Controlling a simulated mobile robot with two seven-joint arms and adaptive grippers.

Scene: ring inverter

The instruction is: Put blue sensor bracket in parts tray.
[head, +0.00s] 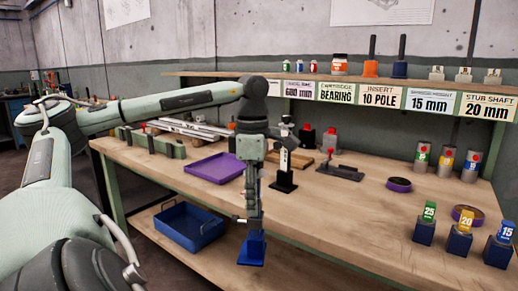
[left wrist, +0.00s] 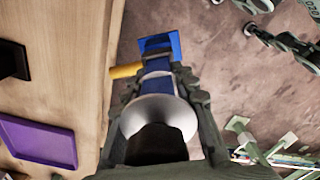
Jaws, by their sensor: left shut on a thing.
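The blue sensor bracket (head: 251,249) hangs upright below my left gripper (head: 252,212), its flat square blue plate at the bottom. My left gripper is shut on its upper part. In the left wrist view the bracket (left wrist: 174,43) shows beyond the fingers (left wrist: 157,85), over the floor just off the bench edge. A shallow purple tray (head: 217,168), seemingly the parts tray, lies on the bench behind and left of the gripper; it looks empty. It also shows in the left wrist view (left wrist: 38,143). My right gripper is not in view.
A blue bin (head: 188,226) stands on the lower shelf. A black-based stand (head: 284,180) is on the bench near my gripper. Blue numbered blocks (head: 459,242) and a purple ring (head: 399,184) are at right.

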